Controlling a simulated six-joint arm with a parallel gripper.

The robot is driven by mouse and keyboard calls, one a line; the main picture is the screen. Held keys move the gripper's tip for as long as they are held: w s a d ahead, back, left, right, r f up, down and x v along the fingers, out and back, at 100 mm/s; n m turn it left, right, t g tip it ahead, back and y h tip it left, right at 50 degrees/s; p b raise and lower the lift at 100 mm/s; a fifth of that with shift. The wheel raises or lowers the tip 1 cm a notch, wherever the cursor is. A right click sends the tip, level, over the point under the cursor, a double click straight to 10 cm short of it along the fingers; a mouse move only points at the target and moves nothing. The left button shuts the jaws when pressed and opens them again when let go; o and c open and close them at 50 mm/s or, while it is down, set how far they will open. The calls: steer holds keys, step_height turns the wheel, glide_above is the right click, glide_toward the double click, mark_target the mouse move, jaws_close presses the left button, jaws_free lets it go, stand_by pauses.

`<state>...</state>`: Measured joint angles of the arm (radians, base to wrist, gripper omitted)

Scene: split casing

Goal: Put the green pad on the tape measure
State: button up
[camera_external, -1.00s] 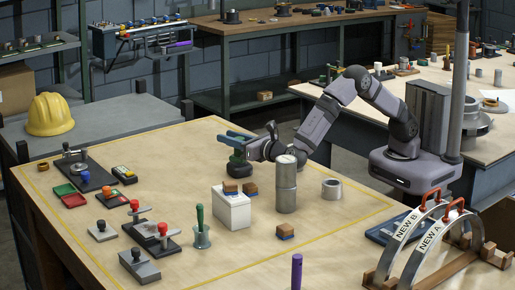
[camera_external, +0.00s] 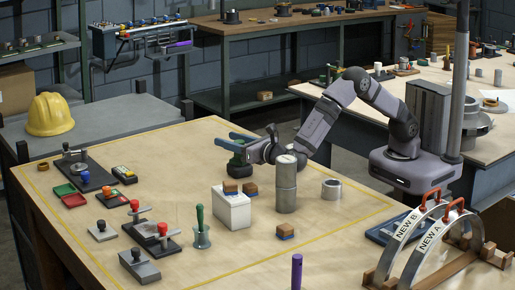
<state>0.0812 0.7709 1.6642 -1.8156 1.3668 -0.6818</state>
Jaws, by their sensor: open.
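A small green square pad (camera_external: 64,190) lies flat at the left of the table, beside a red one. My gripper (camera_external: 235,140) has blue fingers. It is open, over the far middle of the table, well to the right of the pad and apart from it.
A white box (camera_external: 232,210) with small brown-and-blue blocks on top and a tall grey cylinder (camera_external: 286,187) stand near my gripper. A green-handled tool stands in a cup (camera_external: 201,237). Red-knobbed fixtures (camera_external: 160,238) are at the front left.

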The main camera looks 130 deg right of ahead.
steer(key=shift+a, duration=0.3)
steer(key=b+v, duration=0.2)
steer(key=v, duration=0.9)
steer(key=shift+s+a+b, duration=0.2)
steer(key=shift+s+b, duration=0.05)
steer(key=shift+b, duration=0.1)
steer(key=shift+r, duration=0.1)
steer(key=s+m+g+p, duration=0.1)
steer(key=s, duration=0.2)
steer(key=s+r+m+g+y+p, duration=0.1)
steer(key=s, duration=0.3)
steer(key=s+m+g+y+p, duration=0.1)
steer(key=s, duration=0.3)
steer(key=shift+d+r+m+g, duration=0.2)
steer(key=shift+d+m+g, duration=0.1)
steer(key=shift+d+g, duration=0.1)
steer(key=s+a+m+g+y+p, duration=0.1)
steer(key=s+m+g+y+p, duration=0.15)
steer(key=s, duration=0.65)
steer(key=s+a+f+m+y+p, duration=0.1)
steer(key=s+a+f+m+y, duration=0.6)
steer(key=f, duration=0.1)
steer(key=a+f+m+t+y+p, duration=0.1)
steer(key=a+m+t+y+p, duration=0.1)
steer(key=a+m+y, duration=0.4)
steer(key=a+m, duration=0.1)
steer(key=a, duration=0.2)
steer(key=shift+w+f, duration=0.25)
steer(key=shift+w, duration=0.05)
